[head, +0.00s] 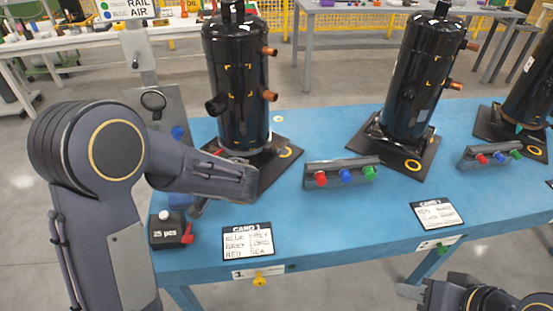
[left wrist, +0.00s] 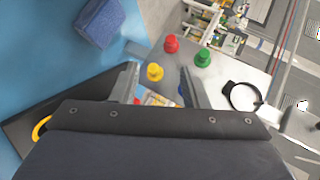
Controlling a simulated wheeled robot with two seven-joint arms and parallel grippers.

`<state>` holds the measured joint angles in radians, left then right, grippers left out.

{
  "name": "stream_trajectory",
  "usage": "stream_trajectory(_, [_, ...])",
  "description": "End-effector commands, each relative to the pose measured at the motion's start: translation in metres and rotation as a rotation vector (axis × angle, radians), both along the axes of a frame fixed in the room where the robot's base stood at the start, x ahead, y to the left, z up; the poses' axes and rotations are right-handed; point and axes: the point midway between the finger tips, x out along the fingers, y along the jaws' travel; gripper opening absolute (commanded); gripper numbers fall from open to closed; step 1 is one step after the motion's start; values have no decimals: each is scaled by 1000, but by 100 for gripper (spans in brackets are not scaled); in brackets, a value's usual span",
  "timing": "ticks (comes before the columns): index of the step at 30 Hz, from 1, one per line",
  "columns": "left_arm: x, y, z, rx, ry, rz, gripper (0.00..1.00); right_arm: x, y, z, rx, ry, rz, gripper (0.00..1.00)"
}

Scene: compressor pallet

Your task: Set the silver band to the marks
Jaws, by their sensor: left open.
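A black compressor (head: 238,85) stands upright on a dark base plate (head: 283,160) at the left of the blue table. Yellow corner marks (head: 236,68) show on its side. A thin pale band, perhaps the silver band (head: 247,152), goes around its foot, far below these marks; my left arm partly hides that area. My left gripper is mostly hidden behind its arm in the head view. In the left wrist view, my left gripper (left wrist: 160,82) is open, with nothing seen held between its fingers. My right gripper (head: 414,292) is at the lower right, away from this compressor.
Two more compressors (head: 411,80) (head: 532,85) stand to the right. A rail with coloured knobs (head: 341,174), a card (head: 248,243) and a black box (head: 168,230) lie near the front. Red, yellow and green knobs (left wrist: 203,57) and a black ring (left wrist: 243,97) show beyond the left fingers.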

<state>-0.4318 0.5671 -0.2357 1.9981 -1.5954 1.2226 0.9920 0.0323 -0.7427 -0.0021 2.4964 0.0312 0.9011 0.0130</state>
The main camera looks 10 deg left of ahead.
Motion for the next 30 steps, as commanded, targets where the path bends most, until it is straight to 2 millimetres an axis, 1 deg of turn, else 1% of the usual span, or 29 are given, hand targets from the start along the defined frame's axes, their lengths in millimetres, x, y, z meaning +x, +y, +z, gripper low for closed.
stream_trajectory(1, [28,-25,-17,97,-45,-99,41,0,0,-11,0,0,0,36])
stream_trajectory(2, [43,-40,-21,143,-83,-156,41,0,0,-14,0,0,0,36])
stream_trajectory(3, [62,-60,-27,201,-133,-235,41,0,0,-17,0,0,0,36])
stream_trajectory(5, [84,-95,-38,266,-204,-357,41,0,0,-22,0,0,0,36])
stream_trajectory(6, [96,-117,-45,301,-247,-434,41,0,0,-25,0,0,0,36])
stream_trajectory(9, [113,-168,-63,353,-334,-603,41,0,0,-29,0,0,0,36])
stream_trajectory(12, [120,-201,-75,373,-387,-715,41,0,0,-32,0,0,0,36])
stream_trajectory(15, [123,-215,-80,377,-411,-765,41,0,0,-32,0,0,0,36])
stream_trajectory(17, [128,-216,-80,377,-417,-773,41,0,0,-31,0,0,0,36])
stream_trajectory(20, [140,-212,-78,377,-416,-770,41,0,0,-29,0,0,0,36])
stream_trajectory(27, [177,-200,-75,377,-415,-770,41,0,0,-25,0,0,0,36])
stream_trajectory(30, [187,-197,-75,378,-413,-770,41,0,0,-24,0,0,0,36])
